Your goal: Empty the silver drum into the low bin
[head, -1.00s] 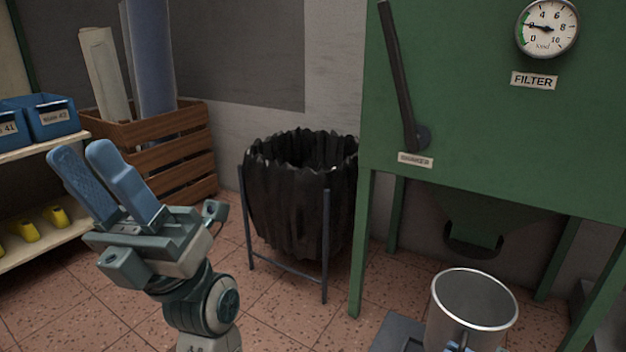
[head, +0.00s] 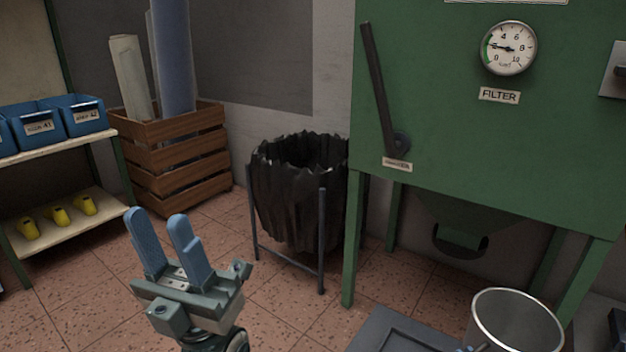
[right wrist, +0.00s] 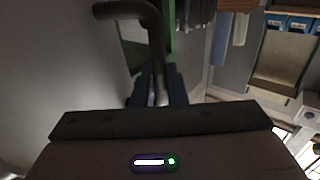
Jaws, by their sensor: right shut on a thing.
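The silver drum (head: 515,327) is an open-topped metal vessel at the bottom right of the head view; its lower part is cut off. In the right wrist view its grey wall (right wrist: 60,70) fills the left side, with a bent handle (right wrist: 158,45) beside it. My right gripper (right wrist: 158,95) is shut on this handle. My left gripper (head: 156,214) is open and empty, with its blue fingers pointing up. A black-bag-lined bin (head: 298,200) stands in a metal frame at mid view; I cannot tell whether it is the low bin.
A green filter cabinet (head: 480,140) on legs, with a lever and gauge, stands behind the drum. A grey floor platform (head: 385,335) lies left of the drum. A wooden crate (head: 175,175) and a shelf (head: 75,213) stand at left. Tiled floor between is clear.

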